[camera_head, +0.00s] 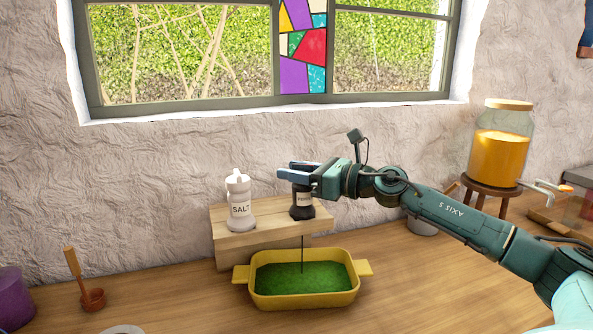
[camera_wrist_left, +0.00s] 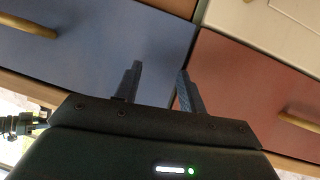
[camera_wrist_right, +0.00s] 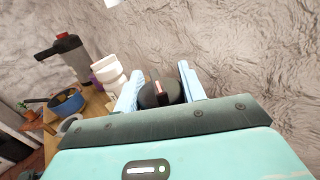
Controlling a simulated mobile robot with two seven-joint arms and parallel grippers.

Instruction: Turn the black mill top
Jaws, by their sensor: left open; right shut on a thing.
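The black pepper mill (camera_head: 302,207) stands upright on a wooden riser (camera_head: 262,247) in the head view. My right gripper (camera_head: 298,171) comes in from the right at the height of the mill's top and covers much of that top. In the right wrist view the black mill top (camera_wrist_right: 158,95) sits between the two pale blue fingers, with a small red mark on it. My right gripper is shut on it. My left gripper (camera_wrist_left: 158,85) shows only in its own wrist view, open and empty, in front of blue and red cabinet fronts.
A white salt mill (camera_head: 240,207) stands left of the black mill on the riser. A yellow dish (camera_head: 304,302) with green contents sits in front, with a thin dark line above it. An orange drink jar (camera_head: 498,150) stands at the right on a stool-like stand.

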